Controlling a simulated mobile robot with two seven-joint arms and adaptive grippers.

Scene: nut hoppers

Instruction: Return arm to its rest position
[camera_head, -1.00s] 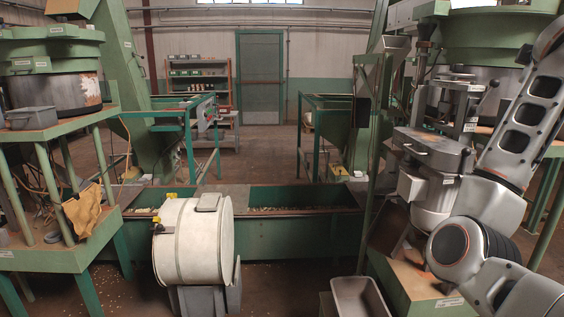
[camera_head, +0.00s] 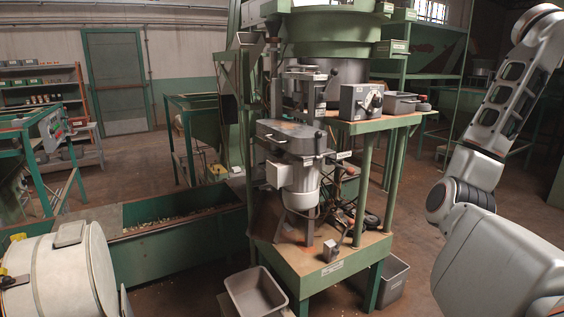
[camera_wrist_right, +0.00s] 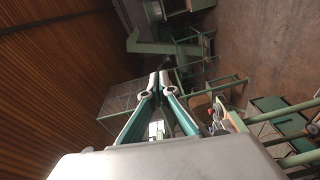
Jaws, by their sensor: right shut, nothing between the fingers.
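My right arm (camera_head: 485,165) is raised at the right of the head view, bent at the elbow, with its upper end running out near the top right corner. Its gripper is outside the head view. In the right wrist view my right gripper (camera_wrist_right: 162,78) is shut, its fingertips together with nothing between them. It points into open air, with the hall's floor and green frames beyond. My left arm and gripper are not in view.
A green machine stand (camera_head: 330,265) with a motor unit stands left of my right arm. A grey bin (camera_head: 256,292) sits at its foot. A white drum (camera_head: 70,270) is at the lower left, before a green trough (camera_head: 180,245).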

